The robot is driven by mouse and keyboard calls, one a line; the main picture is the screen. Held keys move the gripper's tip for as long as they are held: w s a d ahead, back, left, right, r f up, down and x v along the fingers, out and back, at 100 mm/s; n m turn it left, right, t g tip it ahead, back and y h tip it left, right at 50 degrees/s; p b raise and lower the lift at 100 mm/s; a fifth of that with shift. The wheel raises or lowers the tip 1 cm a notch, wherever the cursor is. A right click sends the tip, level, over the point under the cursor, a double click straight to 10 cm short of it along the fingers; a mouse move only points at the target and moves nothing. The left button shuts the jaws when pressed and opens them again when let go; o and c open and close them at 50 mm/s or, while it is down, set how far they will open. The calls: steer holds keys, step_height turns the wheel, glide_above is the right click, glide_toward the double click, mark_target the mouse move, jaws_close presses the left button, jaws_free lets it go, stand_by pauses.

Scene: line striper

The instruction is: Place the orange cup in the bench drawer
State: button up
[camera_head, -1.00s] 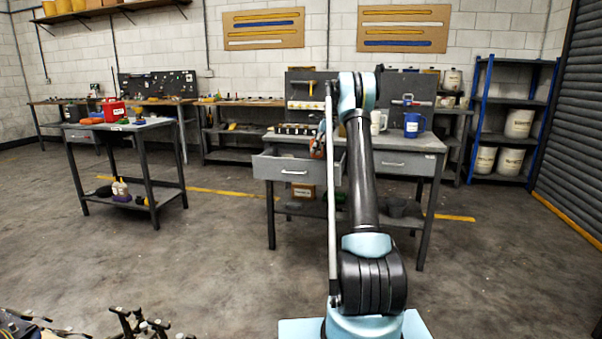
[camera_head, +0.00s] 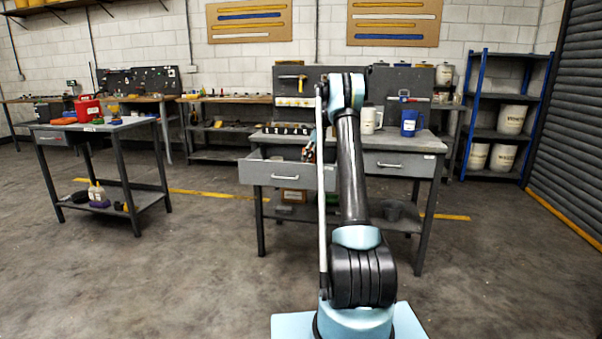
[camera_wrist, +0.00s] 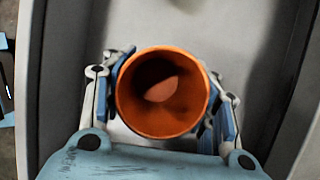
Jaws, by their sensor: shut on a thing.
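The orange cup (camera_wrist: 162,92) is held upright between the two fingers of my gripper (camera_wrist: 165,100) in the wrist view, its open rim facing the camera. My gripper is shut on it. The wrist view shows the cup over the grey interior of the open bench drawer (camera_wrist: 60,50); how high it is above the floor of the drawer I cannot tell. In the head view the drawer (camera_head: 287,175) is pulled out at the left of the bench (camera_head: 345,149), and my gripper (camera_head: 310,152) is over it, partly behind my arm. The cup cannot be made out there.
A second drawer (camera_head: 390,164) at the right is closed. A side table (camera_head: 95,127) stands at the left. The floor in front of the bench is clear.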

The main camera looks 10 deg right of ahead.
steer(key=x, duration=0.3)
steer(key=shift+s+d+f, duration=0.15)
steer(key=shift+f, duration=2)
steer(key=o, duration=1.2)
steer(key=shift+f, duration=0.1)
steer(key=shift+c, duration=0.2)
